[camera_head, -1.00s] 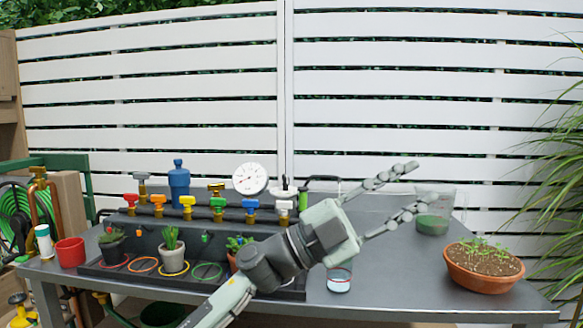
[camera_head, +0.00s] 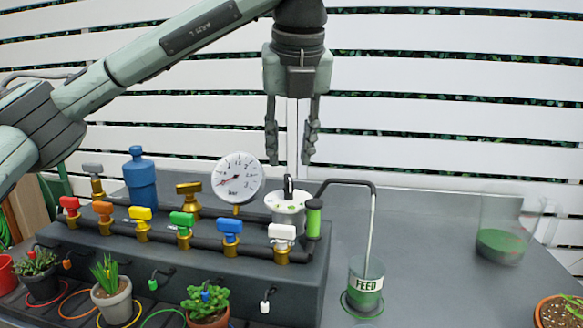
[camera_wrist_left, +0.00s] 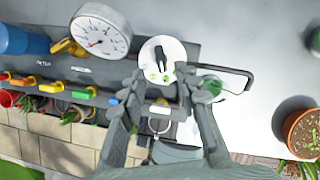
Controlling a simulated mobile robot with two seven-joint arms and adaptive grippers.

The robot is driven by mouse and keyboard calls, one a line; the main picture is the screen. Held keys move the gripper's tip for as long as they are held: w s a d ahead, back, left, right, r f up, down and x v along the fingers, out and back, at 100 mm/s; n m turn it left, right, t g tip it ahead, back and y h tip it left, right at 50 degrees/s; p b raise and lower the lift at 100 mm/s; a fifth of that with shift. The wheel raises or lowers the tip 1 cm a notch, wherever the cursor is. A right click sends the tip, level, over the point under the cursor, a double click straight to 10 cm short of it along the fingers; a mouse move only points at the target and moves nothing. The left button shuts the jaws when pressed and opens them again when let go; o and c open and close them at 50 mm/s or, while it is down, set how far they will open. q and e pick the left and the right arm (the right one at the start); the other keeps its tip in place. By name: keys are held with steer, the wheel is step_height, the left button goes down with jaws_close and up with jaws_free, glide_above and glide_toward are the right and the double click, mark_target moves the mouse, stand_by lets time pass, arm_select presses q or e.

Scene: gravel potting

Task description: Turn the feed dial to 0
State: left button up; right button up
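The feed dial (camera_head: 287,204) is a white round dial with a black pointer knob and green marks, at the right end of the dark manifold block. It also shows in the left wrist view (camera_wrist_left: 157,75), with the black knob across its face. My left gripper (camera_head: 290,160) points down above the dial, fingers apart with nothing between them. In the left wrist view the fingers (camera_wrist_left: 168,87) frame the near side of the dial. The gripper appears apart from the knob. The FEED cup (camera_head: 364,287) stands under a bent pipe, right of the dial. My right gripper is not in view.
A pressure gauge (camera_head: 237,178) stands left of the dial, and a green cylinder (camera_head: 313,219) right beside it. Several coloured valves, such as the white one (camera_head: 282,240), line the block front. A clear beaker (camera_head: 503,232) with green contents stands right. Table space between is free.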

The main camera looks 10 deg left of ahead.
mark_target(289, 178)
arm_select(q)
steer(key=x, duration=0.5)
jaws_close()
